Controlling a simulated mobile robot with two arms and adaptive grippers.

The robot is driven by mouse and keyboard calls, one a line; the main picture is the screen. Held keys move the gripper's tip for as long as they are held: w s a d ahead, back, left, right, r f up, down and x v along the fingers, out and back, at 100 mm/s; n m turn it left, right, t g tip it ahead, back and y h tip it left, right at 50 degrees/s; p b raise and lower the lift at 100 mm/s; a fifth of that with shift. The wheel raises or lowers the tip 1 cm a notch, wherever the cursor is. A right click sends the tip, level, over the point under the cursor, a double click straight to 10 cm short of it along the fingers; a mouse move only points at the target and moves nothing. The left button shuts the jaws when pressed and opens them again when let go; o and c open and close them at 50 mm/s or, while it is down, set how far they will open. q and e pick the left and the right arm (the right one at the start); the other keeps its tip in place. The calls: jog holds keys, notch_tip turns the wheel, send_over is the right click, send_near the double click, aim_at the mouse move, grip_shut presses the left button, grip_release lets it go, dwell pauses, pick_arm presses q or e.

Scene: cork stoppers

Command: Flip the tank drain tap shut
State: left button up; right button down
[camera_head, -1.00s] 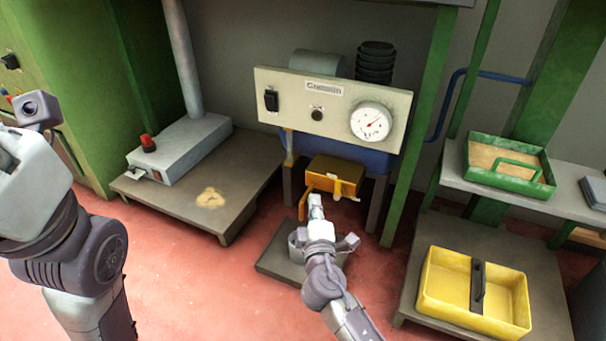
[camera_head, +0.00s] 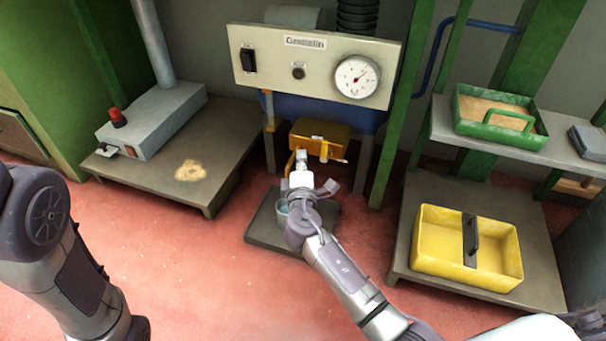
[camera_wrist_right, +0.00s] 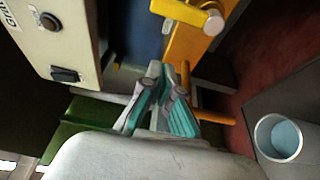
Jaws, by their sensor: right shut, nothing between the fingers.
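An orange-yellow box (camera_head: 322,132) sits low under the front panel, below a dark blue tank (camera_head: 362,118). Thin yellow parts hang at its lower left, and a small lever-like piece (camera_head: 343,160) sticks out at its right. I cannot tell for sure which is the drain tap. My right gripper (camera_head: 301,156) is shut and empty, just in front of the box's lower left. In the right wrist view, its fingers (camera_wrist_right: 164,84) lie beside a yellow rod (camera_wrist_right: 212,117); contact is unclear. A yellow bracket with a pale knob (camera_wrist_right: 213,24) is above. My left gripper is out of view.
A small pail (camera_head: 282,212) with bluish contents stands on a dark plate (camera_head: 262,232) under my right wrist. The panel has a gauge (camera_head: 356,77). A low table (camera_head: 226,152) is at left; a yellow tray (camera_head: 430,247) is at right. Red floor lies between.

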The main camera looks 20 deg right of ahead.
aim_at(325, 151)
jog(key=shift+w+d+b, duration=0.25)
jog(key=shift+d+b, duration=0.05)
jog(key=shift+d, duration=0.4)
jog(key=shift+w+d+b, duration=0.2)
jog(key=shift+d+b, duration=0.1)
jog(key=shift+d, duration=0.45)
jog(key=shift+w+d+b, duration=0.25)
jog(key=shift+d+b, duration=0.05)
jog(key=shift+d, duration=0.4)
jog(key=shift+d, duration=0.1)
